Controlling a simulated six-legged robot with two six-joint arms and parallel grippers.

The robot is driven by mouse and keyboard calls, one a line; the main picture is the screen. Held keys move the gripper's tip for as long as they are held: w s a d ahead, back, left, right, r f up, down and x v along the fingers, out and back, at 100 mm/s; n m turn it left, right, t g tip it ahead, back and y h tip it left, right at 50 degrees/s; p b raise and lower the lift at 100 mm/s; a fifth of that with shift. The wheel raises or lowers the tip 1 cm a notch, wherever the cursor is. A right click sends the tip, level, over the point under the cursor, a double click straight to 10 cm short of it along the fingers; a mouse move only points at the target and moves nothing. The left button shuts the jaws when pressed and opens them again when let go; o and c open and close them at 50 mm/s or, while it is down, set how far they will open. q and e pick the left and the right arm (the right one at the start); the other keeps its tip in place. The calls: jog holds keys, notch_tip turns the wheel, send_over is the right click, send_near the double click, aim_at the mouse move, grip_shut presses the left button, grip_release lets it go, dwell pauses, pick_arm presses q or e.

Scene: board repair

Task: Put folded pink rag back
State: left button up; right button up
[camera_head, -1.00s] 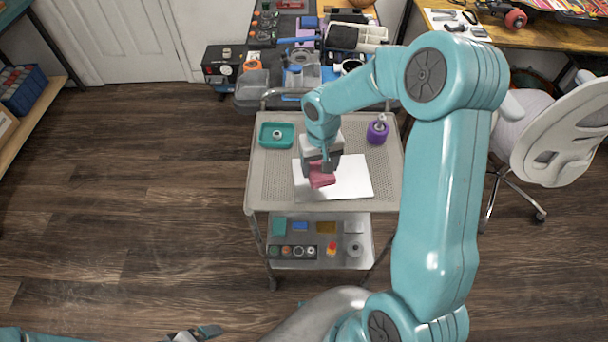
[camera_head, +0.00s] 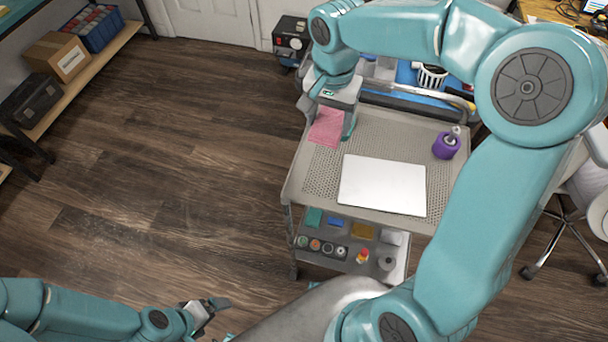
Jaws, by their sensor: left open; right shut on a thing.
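The pink rag (camera_head: 326,128) is at the back left of the grey cart top (camera_head: 318,182). My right gripper (camera_head: 332,112) points down at that corner and is shut on the rag. The rag hangs flat below and beside the fingers; I cannot tell whether it touches the surface. The teal tray seen earlier in that corner is hidden behind the gripper and rag. My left gripper (camera_head: 208,306) is open and empty, low over the floor at the bottom of the view, away from the cart.
A white sheet (camera_head: 382,185) lies bare on the cart. The lower shelf holds several small parts. A shelf with a cardboard box (camera_head: 57,57) is at far left. Floor left of the cart is clear.

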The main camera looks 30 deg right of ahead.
aim_at(311, 126)
jog(key=a, duration=0.1)
jog(key=a+b, duration=0.1)
jog(key=w+a+r, duration=0.1)
jog(key=shift+a+n, duration=0.3)
jog(key=shift+n, duration=0.1)
notch_tip(311, 126, down, 14)
jog(key=shift+s+d+f+b, duration=0.1)
jog(key=shift+f+b, duration=0.15)
jog(key=shift+b, duration=0.7)
notch_tip(311, 126, down, 5)
jog(key=shift+f, duration=0.1)
jog(key=shift+b, duration=0.4)
jog(key=o, duration=0.6)
jog(key=shift+f, duration=0.1)
jog(key=shift+o, duration=0.7)
